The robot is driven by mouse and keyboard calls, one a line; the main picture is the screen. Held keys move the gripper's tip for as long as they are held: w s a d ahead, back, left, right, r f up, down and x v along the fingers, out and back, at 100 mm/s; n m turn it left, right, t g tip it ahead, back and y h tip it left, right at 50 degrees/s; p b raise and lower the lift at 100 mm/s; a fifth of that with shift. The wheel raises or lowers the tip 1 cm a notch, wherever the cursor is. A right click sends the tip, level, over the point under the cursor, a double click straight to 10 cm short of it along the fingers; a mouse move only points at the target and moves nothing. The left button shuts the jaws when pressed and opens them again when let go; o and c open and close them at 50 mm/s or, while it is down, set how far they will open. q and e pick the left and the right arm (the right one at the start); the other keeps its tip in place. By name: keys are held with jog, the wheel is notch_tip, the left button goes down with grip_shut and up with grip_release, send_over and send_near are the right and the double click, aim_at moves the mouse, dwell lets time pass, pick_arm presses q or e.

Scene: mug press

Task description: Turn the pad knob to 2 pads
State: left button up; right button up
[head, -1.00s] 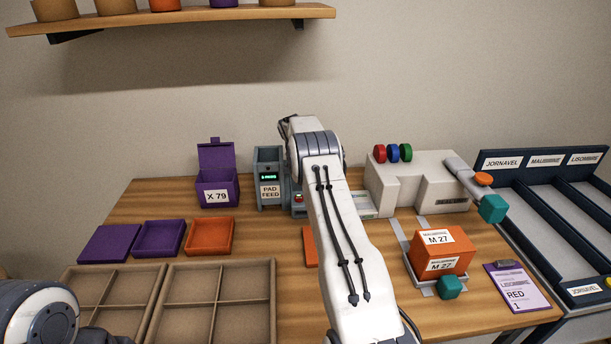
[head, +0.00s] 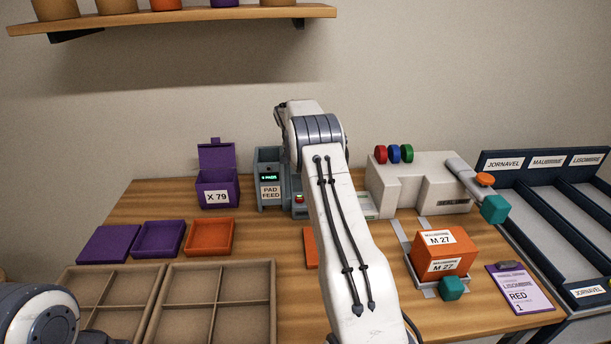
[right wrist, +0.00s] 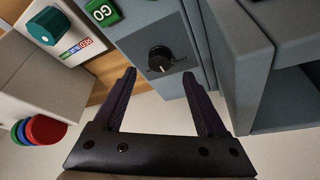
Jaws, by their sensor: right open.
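The pad feed machine (head: 270,180) is a grey-blue unit with a "PAD FEED" label and a small green-lit display, too small to read surely. Its black pad knob (right wrist: 159,57) shows in the right wrist view, with a light pointer mark, on a dark plate. My right gripper (right wrist: 160,82) is open, its two dark fingers pointing at the knob's panel, one on each side of the knob in the picture. It looks apart from the knob and holds nothing. In the head view my right arm hides the gripper and the knob. My left gripper is not in view; only part of my left arm shows.
A green GO button (right wrist: 103,12) sits beside the knob panel. A pale press (head: 415,180) with red, blue and green knobs stands to the right. A purple box (head: 217,188), trays and an orange M 27 box (head: 440,262) are on the table.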

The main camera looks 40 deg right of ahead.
jog(key=v, duration=0.5)
jog(key=shift+a+r, duration=0.1)
jog(key=shift+r, duration=0.15)
